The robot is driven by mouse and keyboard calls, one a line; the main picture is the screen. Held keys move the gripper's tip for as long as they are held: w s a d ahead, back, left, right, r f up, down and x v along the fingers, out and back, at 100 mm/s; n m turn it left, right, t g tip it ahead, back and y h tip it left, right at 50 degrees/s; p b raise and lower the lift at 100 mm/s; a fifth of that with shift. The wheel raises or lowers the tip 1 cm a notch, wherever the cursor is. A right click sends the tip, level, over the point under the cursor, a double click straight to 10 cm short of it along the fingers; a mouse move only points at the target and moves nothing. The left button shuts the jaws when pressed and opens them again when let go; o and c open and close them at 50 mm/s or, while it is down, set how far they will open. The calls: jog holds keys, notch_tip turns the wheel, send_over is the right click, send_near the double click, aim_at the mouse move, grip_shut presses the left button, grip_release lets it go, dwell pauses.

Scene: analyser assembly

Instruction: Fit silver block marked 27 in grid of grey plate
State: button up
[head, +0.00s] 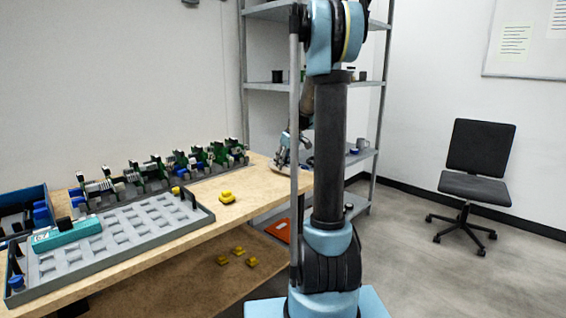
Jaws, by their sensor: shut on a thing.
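The grey plate (135,247) lies on the left part of the wooden table, with a grid of shallow square recesses. A teal block with a white label (67,234) lies at its back left. No marking 27 is readable anywhere in view.
A row of green, silver and blue assemblies (160,172) stands along the table's back. A yellow piece (227,197) lies right of the plate, with several more below the table. A blue bin (25,208) stands at far left. A metal shelf (270,82) and a black chair (477,165) stand behind.

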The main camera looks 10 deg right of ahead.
jog(key=shift+f, duration=0.4)
jog(key=shift+f, duration=0.15)
jog(key=o, duration=1.3)
